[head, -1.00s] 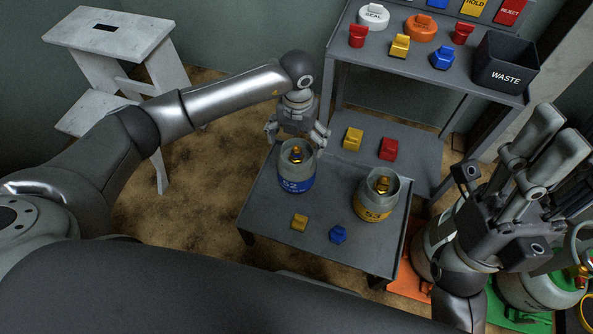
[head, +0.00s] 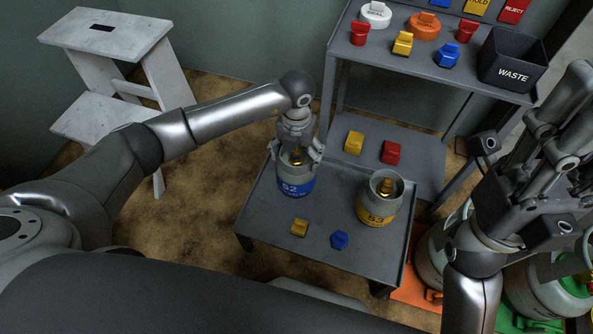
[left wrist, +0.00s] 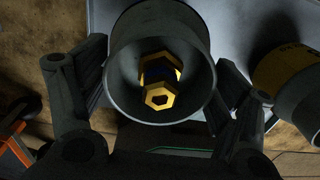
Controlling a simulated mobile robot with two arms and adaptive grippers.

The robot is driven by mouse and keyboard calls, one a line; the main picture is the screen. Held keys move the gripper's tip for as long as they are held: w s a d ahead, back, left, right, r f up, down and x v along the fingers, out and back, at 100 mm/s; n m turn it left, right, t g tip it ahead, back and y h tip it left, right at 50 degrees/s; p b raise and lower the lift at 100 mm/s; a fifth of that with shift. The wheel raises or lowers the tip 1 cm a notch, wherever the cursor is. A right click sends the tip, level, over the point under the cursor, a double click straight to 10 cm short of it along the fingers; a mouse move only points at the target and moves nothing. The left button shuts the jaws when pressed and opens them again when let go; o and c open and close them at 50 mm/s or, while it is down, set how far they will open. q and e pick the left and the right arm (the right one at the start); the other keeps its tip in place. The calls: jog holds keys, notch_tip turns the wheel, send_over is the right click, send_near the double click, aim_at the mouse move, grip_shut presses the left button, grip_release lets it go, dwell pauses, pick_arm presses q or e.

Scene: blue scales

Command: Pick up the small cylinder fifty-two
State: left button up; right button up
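The small cylinder fifty-two (head: 295,187) is grey with a blue band marked 52. It stands upright on the low grey table (head: 263,218). Its open collar with a brass valve inside fills the middle of the left wrist view (left wrist: 160,88). My left gripper (head: 296,152) is over it from behind, with a finger on either side of the collar. The fingers look spread; whether they touch the collar is hard to tell. My right gripper (head: 558,115) is raised at the right, away from the cylinder, its finger gap unclear.
Cylinder fifty-three (head: 376,208), with a yellow band, stands to the right on the same table. Behind is a shelf with a waste bin (head: 512,72). A white step stool (head: 100,110) stands at left.

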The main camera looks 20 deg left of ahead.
pick_arm(q)
jog(key=c, duration=1.5)
jog(key=shift+r, duration=0.15)
